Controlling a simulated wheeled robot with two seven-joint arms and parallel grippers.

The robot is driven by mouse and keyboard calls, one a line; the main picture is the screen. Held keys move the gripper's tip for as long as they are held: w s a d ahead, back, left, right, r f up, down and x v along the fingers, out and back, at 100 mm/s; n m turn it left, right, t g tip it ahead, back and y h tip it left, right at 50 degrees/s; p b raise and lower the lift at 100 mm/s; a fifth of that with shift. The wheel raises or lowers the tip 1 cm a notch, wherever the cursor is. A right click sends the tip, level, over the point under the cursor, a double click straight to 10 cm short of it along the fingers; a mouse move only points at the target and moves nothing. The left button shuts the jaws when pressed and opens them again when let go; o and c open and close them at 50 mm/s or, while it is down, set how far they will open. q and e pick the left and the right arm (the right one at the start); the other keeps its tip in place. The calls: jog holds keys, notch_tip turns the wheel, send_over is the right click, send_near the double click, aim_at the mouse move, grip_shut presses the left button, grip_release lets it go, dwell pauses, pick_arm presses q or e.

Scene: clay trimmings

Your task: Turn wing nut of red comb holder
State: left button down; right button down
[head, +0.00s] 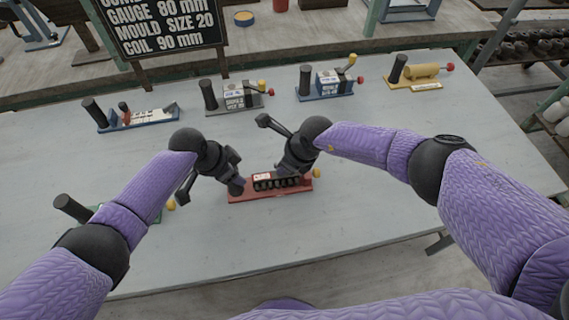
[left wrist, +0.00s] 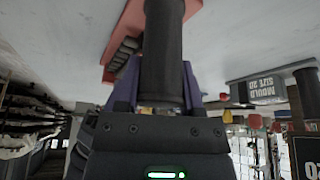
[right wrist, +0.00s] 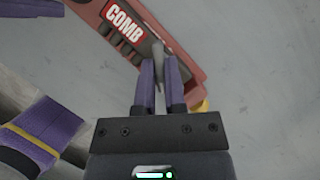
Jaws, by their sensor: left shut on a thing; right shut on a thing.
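The red comb holder (head: 270,194) lies on the grey table between my two arms. Its white-on-red COMB label (right wrist: 124,22) and red base (right wrist: 180,45) show in the right wrist view. My left gripper (head: 236,183) is shut on the holder's upright black handle (left wrist: 163,50) at its left end. My right gripper (head: 300,172) is at the right end, shut on a thin grey piece that looks like the wing nut (right wrist: 158,65); the fingers hide part of it. A yellow knob (head: 317,173) sits at the holder's right end.
Other holders stand around: green (head: 150,217) at left, blue (head: 165,117), grey (head: 240,110), another blue (head: 325,95) and yellow (head: 420,72) behind. A black sign (head: 160,25) stands at the back. The table right of the red holder is clear.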

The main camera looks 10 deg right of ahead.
jog(key=n+g, duration=0.1)
jog(key=n, duration=0.2)
jog(key=n+g, duration=0.1)
jog(key=n, duration=0.2)
jog(key=shift+w+d+y, duration=0.15)
jog(key=shift+y, duration=0.25)
jog(key=shift+n, duration=0.4)
jog(key=shift+g, duration=0.3)
jog(key=c, duration=0.7)
grip_release()
